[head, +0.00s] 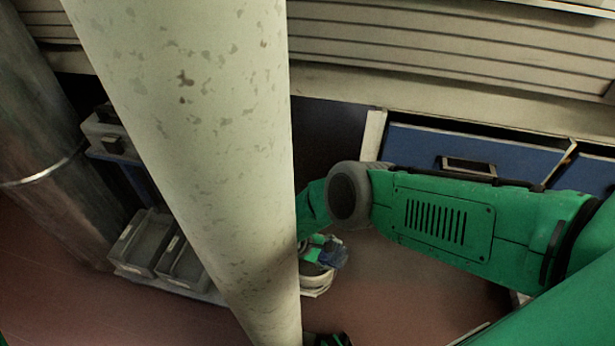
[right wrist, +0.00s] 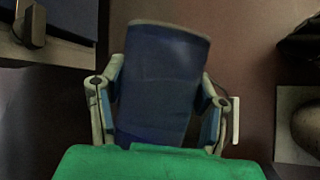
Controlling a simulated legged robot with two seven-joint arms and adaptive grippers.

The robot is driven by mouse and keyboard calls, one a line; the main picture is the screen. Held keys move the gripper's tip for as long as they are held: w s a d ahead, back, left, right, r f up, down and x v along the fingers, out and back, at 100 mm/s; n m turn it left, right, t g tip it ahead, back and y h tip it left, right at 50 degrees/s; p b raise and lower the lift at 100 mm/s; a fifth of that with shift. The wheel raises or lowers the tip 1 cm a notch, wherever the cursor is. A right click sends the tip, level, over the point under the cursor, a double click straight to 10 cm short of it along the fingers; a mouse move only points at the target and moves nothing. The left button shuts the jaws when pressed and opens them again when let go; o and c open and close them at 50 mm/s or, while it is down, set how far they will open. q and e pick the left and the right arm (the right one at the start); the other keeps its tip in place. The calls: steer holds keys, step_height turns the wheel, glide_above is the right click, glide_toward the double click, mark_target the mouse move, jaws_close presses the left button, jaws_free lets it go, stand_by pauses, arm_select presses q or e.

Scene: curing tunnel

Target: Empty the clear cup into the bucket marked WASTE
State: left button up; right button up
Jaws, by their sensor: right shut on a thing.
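I see no bucket with a readable WASTE mark.
A thick, flaking pale pillar (head: 205,150) crosses the head view and blocks much of it. Grey bins (head: 146,243) with small labels stand at left by a dark post (head: 45,150). A blue drawer front (head: 420,145) is behind my right arm. Reddish floor is open at lower right.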

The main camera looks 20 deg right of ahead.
steer(key=shift+w+a+r+h, duration=0.15)
steer(key=shift+w+h, duration=0.05)
steer(key=shift+h, duration=0.1)
steer(key=shift+r+g, duration=0.15)
steer(key=shift+g, duration=0.25)
stand_by(2.4)
stand_by(1.3)
steer(key=shift+s+d+f+t, duration=0.1)
steer(key=shift+d+f+t, duration=0.1)
steer(key=shift+f+t, duration=0.15)
steer(key=shift+s+y, duration=0.1)
steer(key=shift+y, duration=0.3)
